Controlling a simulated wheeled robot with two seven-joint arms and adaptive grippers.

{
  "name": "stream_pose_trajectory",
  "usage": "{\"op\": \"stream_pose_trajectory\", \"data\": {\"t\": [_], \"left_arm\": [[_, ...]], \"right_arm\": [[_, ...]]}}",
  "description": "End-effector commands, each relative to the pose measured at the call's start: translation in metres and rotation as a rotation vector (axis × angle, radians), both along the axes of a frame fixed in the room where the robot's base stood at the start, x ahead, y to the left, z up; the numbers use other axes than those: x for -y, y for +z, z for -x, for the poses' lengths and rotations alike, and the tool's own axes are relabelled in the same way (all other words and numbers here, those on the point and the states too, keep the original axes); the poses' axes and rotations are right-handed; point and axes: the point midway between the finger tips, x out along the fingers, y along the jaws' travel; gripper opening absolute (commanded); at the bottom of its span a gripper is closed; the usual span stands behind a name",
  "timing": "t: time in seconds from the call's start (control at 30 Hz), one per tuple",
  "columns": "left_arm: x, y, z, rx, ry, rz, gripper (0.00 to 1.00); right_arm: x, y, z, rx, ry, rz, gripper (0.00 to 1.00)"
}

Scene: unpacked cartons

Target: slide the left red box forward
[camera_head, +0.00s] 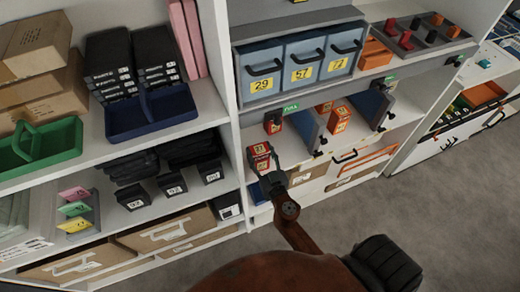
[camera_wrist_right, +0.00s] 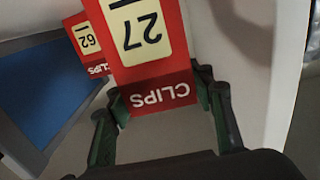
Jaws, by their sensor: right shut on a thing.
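A red box (camera_head: 258,158) with yellow-white labels is at the front left of a cubby shelf, at its front edge. In the right wrist view this red box (camera_wrist_right: 150,92) reads "27" and "CLIPS", upside down. My right gripper (camera_head: 270,176) reaches it from the front, and its dark green fingers (camera_wrist_right: 162,100) are shut on the box's two sides. My left gripper is not in view.
A blue-faced divider (camera_head: 309,128) stands right of the red boxes; the shelf's white upright is on their left. Orange-red boxes (camera_head: 340,119) sit beyond the divider. Grey bins (camera_head: 302,62) are above. Open floor (camera_head: 440,200) lies at right.

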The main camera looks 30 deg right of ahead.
Motion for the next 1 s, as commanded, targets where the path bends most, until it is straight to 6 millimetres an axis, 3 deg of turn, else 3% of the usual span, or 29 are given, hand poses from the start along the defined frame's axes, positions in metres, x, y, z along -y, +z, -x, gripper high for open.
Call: {"op": "stream_pose_trajectory", "data": {"t": [0.27,0.3,0.57,0.87,1.0], "left_arm": [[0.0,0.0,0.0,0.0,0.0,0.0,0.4],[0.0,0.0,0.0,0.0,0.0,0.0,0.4],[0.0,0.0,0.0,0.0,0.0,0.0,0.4],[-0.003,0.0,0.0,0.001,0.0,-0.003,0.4],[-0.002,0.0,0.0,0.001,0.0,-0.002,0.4]], "right_arm": [[0.0,0.0,0.0,-0.001,0.0,-0.001,0.18],[0.0,0.0,0.0,-0.001,0.0,-0.001,0.51],[0.0,0.0,0.0,0.0,0.0,0.0,0.69],[0.0,0.0,0.002,0.0,0.0,0.0,0.69],[-0.003,-0.001,0.013,-0.002,-0.002,-0.001,0.69]]}}
